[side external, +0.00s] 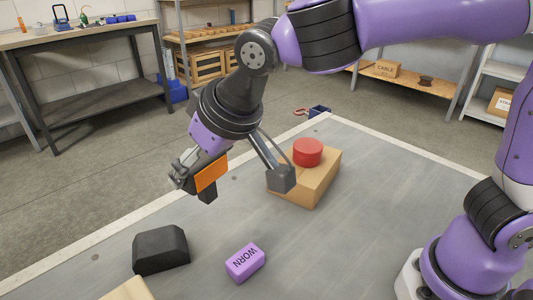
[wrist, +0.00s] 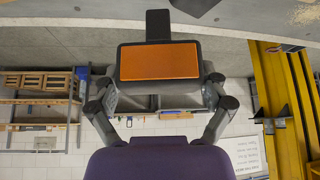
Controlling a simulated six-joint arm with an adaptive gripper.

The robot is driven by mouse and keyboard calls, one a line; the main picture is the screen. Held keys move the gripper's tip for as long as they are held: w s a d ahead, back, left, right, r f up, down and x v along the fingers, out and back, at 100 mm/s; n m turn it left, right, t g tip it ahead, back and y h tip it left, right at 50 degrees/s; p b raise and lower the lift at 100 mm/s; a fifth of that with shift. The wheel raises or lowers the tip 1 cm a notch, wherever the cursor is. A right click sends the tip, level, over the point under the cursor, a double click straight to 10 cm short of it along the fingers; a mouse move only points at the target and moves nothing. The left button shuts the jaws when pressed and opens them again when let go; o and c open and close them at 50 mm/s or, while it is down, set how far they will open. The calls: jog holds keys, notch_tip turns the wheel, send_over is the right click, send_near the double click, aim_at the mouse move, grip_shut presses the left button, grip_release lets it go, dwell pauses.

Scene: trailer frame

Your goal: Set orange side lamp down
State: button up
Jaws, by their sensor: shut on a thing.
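The orange side lamp has a flat orange rectangular face in a dark housing, with a dark tab beyond it. In the side view the lamp (side external: 211,172) is held tilted above the grey work surface, clear of it. In the wrist view the lamp (wrist: 160,62) fills the space between the fingers, its orange face toward the camera. My gripper (side external: 190,174) is shut on the lamp's housing; in the wrist view my gripper (wrist: 160,88) has one finger at each side. The exact finger contacts are partly hidden.
A cardboard-coloured box (side external: 322,178) with a red cylinder (side external: 308,152) on top stands right of the gripper. A black block (side external: 160,250) and a purple block marked WORN (side external: 245,262) lie in front. A pale piece (side external: 128,290) shows at the bottom edge. Bare grey surface (side external: 390,190) lies right.

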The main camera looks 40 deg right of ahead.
jog(key=shift+r, duration=0.9)
jog(key=w+d+m+h, duration=0.2)
jog(key=d+m, duration=0.2)
jog(key=d, duration=0.5)
jog(key=w+d+m+h, duration=0.2)
jog(key=w+d+m, duration=0.15)
jog(key=d, duration=0.45)
jog(key=s+d+m+g+h, duration=0.15)
jog(key=s+d+m, duration=0.25)
jog(key=d, duration=0.4)
jog(key=s+d+m+g+h, duration=0.1)
jog(key=s+d+m+g, duration=0.25)
jog(key=d, duration=0.45)
jog(key=s+d+m+g+h, duration=0.1)
jog(key=s+d+m, duration=0.2)
jog(key=d+m, duration=0.35)
jog(key=shift+n, duration=0.65)
jog(key=shift+s+d+f, duration=0.75)
jog(key=shift+d+f, duration=1.3)
jog(key=shift+f, duration=0.65)
jog(key=shift+s+d+f, duration=0.75)
jog(key=shift+d+f, duration=1.35)
jog(key=shift+f, duration=0.55)
jog(key=shift+s+d+f, duration=0.75)
jog(key=shift+d+f, duration=1.3)
jog(key=shift+f, duration=0.65)
